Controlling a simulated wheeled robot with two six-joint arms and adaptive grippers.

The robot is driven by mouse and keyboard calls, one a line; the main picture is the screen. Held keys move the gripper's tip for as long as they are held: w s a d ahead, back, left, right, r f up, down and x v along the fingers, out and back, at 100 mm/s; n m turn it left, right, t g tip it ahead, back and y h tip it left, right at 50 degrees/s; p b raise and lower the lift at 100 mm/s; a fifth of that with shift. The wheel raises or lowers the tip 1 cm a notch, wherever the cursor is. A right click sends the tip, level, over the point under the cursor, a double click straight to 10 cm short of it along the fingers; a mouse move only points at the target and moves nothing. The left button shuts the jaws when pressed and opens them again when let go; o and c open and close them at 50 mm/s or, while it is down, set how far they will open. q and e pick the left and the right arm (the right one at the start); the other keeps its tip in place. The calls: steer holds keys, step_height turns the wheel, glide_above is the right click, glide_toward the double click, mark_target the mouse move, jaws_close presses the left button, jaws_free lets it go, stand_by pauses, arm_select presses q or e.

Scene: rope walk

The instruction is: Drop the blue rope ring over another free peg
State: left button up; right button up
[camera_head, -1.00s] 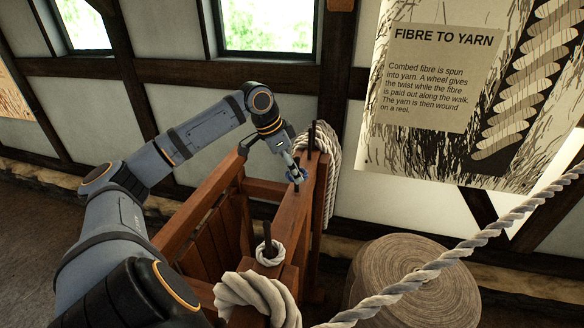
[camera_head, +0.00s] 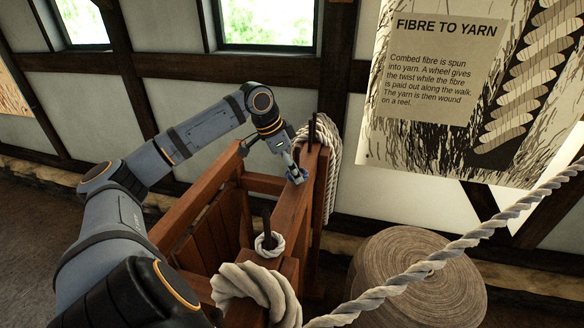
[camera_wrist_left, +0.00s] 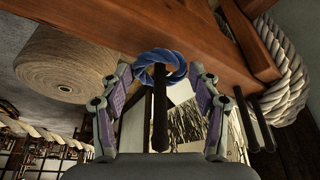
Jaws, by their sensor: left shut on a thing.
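The blue rope ring (camera_head: 297,176) is at the far part of the wooden beam (camera_head: 289,211) in the head view. In the left wrist view the blue rope ring (camera_wrist_left: 148,62) encircles a dark peg (camera_wrist_left: 160,118), close to the beam. My left gripper (camera_wrist_left: 160,74) is shut on the ring, with one finger on each side of it. In the head view the left gripper (camera_head: 296,174) hides most of that peg. My right gripper is not in view.
A nearer peg (camera_head: 267,222) carries a small white rope ring (camera_head: 270,252). A taller dark post (camera_head: 311,132) and hanging white rope (camera_head: 334,175) stand at the beam's far end. A large twine reel (camera_head: 405,275) and a taut rope (camera_head: 480,232) lie to the right.

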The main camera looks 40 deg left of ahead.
arm_select(q)
steer(key=shift+f+b, duration=0.85)
steer(key=shift+f, duration=0.2)
steer(key=o, duration=0.9)
steer(key=shift+r, duration=0.25)
step_height(320, 180, up, 10)
steer(key=shift+f, duration=0.25)
